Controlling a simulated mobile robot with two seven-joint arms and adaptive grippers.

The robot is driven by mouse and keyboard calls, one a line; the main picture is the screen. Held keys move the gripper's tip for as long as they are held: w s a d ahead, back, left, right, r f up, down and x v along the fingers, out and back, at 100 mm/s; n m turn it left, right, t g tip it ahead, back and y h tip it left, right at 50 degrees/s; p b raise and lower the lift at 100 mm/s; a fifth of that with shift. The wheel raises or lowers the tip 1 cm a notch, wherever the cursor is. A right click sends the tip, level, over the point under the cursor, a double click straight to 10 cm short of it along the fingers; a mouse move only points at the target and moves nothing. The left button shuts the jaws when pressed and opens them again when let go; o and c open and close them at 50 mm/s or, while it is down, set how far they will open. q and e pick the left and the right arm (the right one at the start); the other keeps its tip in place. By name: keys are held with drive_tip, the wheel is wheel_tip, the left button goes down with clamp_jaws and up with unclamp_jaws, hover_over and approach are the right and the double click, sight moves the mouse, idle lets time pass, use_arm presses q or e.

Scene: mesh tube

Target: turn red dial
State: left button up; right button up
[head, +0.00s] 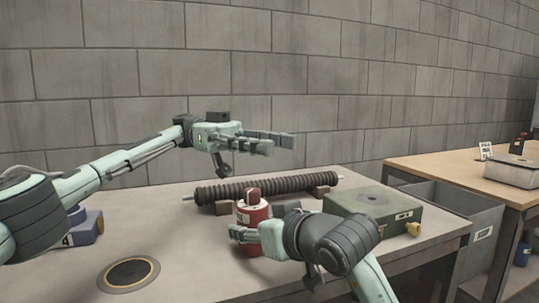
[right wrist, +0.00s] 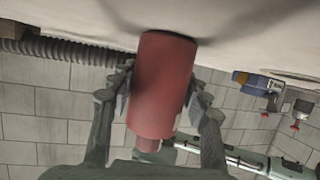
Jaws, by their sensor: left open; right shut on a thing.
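A red cylinder (head: 250,216) with a brownish-red knob (head: 253,194) on top stands upright at the middle of the table. My right gripper (head: 240,234) is shut around the cylinder's body, with fingers on both sides. In the right wrist view the red cylinder (right wrist: 162,85) appears inverted between the fingers, its knob (right wrist: 148,144) at the lower end. Whether its base touches the table is unclear. My left gripper (head: 282,143) is open and empty, in the air above the corrugated tube. Small red parts (right wrist: 295,127) show at the right of the wrist view, too small to identify.
A dark corrugated tube (head: 270,187) lies on supports behind the cylinder. A green box (head: 395,224) with a yellow knob (head: 413,229) stands right. A blue box (head: 88,230) stands left; a dark disc (head: 128,274) lies at front left. The table between is clear.

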use_arm(q)
drive_tip(key=shift+o, duration=0.4)
drive_tip(key=t+y, duration=1.2)
drive_tip(key=y, duration=0.1)
approach(252, 190)
wheel_tip(252, 190, down, 9)
drive_tip(key=shift+w+d+r, duration=0.1)
drive_tip(key=shift+d+r, duration=0.05)
drive_tip(key=shift+r, duration=0.05)
clamp_jaws()
